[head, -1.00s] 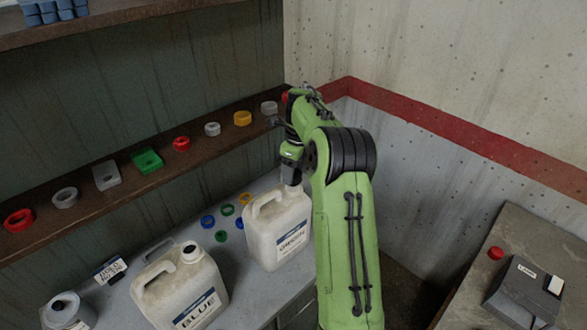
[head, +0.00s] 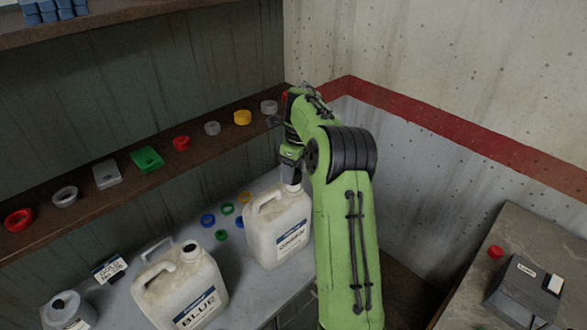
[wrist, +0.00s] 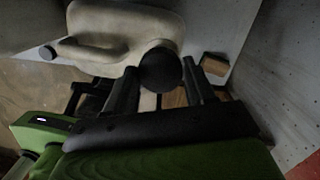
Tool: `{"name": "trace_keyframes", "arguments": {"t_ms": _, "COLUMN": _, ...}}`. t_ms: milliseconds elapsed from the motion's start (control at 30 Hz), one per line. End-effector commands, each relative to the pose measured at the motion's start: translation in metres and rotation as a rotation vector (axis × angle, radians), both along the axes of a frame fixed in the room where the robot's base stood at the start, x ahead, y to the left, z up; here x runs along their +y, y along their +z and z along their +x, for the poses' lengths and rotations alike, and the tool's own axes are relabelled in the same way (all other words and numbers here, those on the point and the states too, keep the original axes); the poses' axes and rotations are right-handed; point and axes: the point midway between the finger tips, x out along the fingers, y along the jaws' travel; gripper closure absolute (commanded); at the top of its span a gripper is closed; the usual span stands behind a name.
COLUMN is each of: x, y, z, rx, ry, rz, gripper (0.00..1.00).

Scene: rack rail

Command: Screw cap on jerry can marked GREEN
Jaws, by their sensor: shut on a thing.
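The cream jerry can marked GREEN (head: 281,238) stands upright on the grey bench, left of my arm in the head view. Its pale body and handle show in the wrist view (wrist: 118,22). My gripper (wrist: 161,88) is directly over the can's mouth, with its fingers on either side of a dark round cap (wrist: 160,68) and shut on it. In the head view my gripper (head: 291,184) hides the mouth and most of the cap. I cannot tell how far the cap sits down on the neck.
A jerry can marked BLUE (head: 182,292) with a black top stands to the left. Several small coloured rings lie behind the cans. A brown shelf (head: 85,208) with caps and blocks runs along the wall. A side table (head: 530,235) at right holds a dark box (head: 527,290).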

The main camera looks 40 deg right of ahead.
Motion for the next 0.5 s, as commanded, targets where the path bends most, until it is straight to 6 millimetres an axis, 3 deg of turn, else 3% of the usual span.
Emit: {"name": "trace_keyframes", "arguments": {"t_ms": 500, "x": 0.0001, "y": -0.0061, "z": 0.0001, "rx": 0.000, "ry": 0.001, "rz": 0.000, "gripper": 0.74}}
